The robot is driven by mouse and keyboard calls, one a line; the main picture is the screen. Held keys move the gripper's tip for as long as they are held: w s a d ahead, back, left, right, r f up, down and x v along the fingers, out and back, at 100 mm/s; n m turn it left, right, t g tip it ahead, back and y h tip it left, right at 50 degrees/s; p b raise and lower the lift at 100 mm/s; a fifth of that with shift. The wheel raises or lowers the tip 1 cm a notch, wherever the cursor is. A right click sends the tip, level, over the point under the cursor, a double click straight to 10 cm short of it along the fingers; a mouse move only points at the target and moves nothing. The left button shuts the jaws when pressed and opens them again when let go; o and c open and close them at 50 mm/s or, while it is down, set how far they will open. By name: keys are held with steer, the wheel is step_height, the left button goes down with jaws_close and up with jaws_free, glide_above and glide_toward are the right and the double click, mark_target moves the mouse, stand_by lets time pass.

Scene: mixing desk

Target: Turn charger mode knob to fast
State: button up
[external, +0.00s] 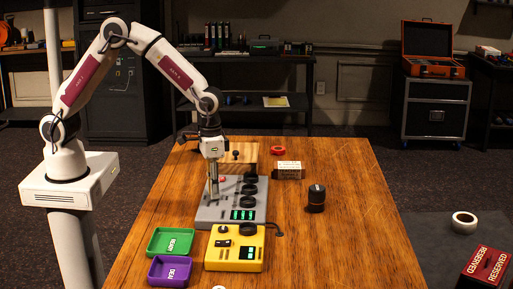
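A grey box (204,215) with several black knobs (250,190), a red button (222,180) and a green-lit display (242,215) sits on the wooden table. A yellow box (216,261) with a dark knob (248,229), small displays and a cable stands just in front of it. I cannot read labels that tell which is the charger or what a knob is set to. My gripper (213,196) points down over the left part of the grey box. Its fingers look narrow and close together from here; whether they are open or touch the box is unclear.
A green tray (152,253) and a purple tray (155,280) lie at the front left. A wooden block with a black knob (236,154), a white box (289,170), a red ring (278,150) and a black cylinder (316,198) stand around. The table's right side is clear.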

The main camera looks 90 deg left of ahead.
steer(key=shift+o, duration=1)
steer(key=shift+a+r, duration=0.2)
steer(key=shift+r, duration=3.55)
steer(key=shift+s+f+m, duration=0.1)
steer(key=shift+s+m, duration=0.05)
steer(key=shift+m, duration=0.15)
steer(key=s, duration=0.2)
steer(key=s+f+m, duration=0.1)
steer(key=shift+s+a+g, duration=0.3)
steer(key=shift+a, duration=0.05)
steer(key=s+a+r+t, duration=0.2)
steer(key=s+r, duration=0.3)
steer(key=s, duration=0.3)
steer(key=s+a+r+m+t, duration=0.1)
steer(key=s+a+r+t, duration=0.1)
steer(key=s+r, duration=0.3)
steer(key=s+a+r+m+t, duration=0.1)
steer(key=s+r, duration=0.5)
steer(key=s, duration=0.6)
steer(key=shift+s+a+t+y, duration=0.3)
steer(key=shift+s+a+t, duration=0.15)
steer(key=shift+a, duration=0.2)
